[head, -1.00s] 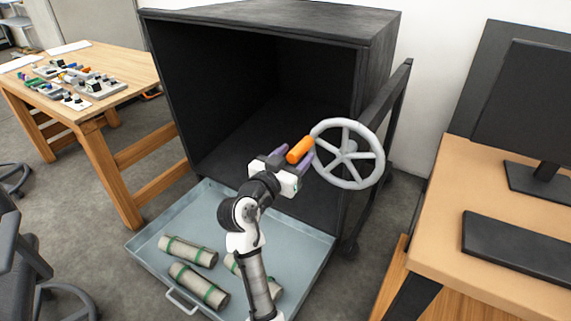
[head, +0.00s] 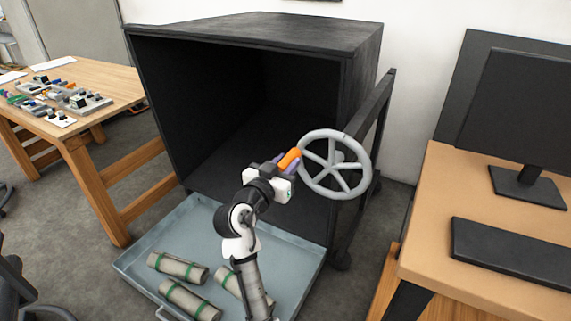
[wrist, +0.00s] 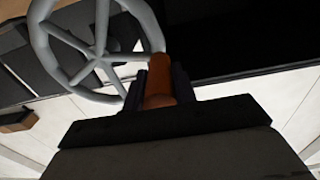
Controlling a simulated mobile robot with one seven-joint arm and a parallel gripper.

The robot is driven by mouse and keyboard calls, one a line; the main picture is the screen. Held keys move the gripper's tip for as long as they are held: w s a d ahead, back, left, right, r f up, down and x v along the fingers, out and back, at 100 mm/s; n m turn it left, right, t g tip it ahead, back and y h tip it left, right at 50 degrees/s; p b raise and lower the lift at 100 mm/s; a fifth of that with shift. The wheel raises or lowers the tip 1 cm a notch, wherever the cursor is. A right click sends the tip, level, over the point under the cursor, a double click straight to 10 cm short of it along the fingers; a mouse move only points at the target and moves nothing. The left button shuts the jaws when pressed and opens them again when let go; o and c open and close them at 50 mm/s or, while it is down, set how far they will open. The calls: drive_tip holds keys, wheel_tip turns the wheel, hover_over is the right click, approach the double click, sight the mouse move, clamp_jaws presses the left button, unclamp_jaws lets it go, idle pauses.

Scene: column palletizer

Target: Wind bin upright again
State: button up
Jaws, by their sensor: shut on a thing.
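The bin (head: 250,38) is a large black open-fronted box in the middle of the head view, its dark mouth facing me. A grey spoked handwheel (head: 335,190) is mounted at its right side, on a dark frame (head: 378,130). An orange handle (head: 289,158) sticks out from the left part of the wheel's rim. My gripper (head: 287,163) is shut on this orange handle. In the wrist view the orange handle (wrist: 158,85) stands between the two dark fingers, and the grey wheel (wrist: 95,45) is at upper left. The wheel's far side is partly hidden.
A blue-grey tray (head: 190,222) lies in front of the bin with several green-banded rolls (head: 178,267) in it. A wooden desk (head: 500,235) with monitor and keyboard (head: 510,252) stands close on the right. A wooden workbench (head: 120,85) stands at left.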

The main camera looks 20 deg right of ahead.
drive_tip(key=shift+c, duration=0.9)
drive_tip(key=shift+f, duration=0.15)
